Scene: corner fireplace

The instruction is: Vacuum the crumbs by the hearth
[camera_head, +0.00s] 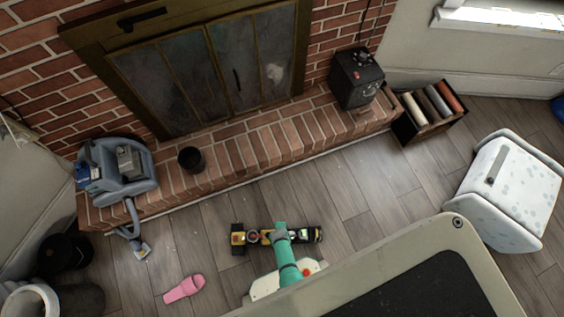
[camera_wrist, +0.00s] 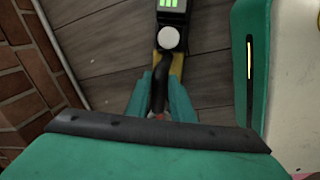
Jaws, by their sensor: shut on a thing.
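My gripper (camera_head: 280,230) is shut on the dark handle of a black-and-yellow handheld vacuum (camera_head: 308,235), low over the wooden floor in front of the brick hearth (camera_head: 236,153). The vacuum lies crosswise in the head view, its ends sticking out on both sides of my gripper. In the wrist view the teal fingers (camera_wrist: 161,100) close around the handle, and the vacuum's body (camera_wrist: 173,22) shows green lit bars and a pale round button. I cannot make out the crumbs for certain.
A blue-grey cleaning machine (camera_head: 103,178) sits on the hearth's left end, its hose reaching the floor. A black cup (camera_head: 191,159) and a dark box (camera_head: 355,78) stand on the hearth. A pink slipper (camera_head: 184,289) lies at lower left. Floor along the hearth's front is mostly clear.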

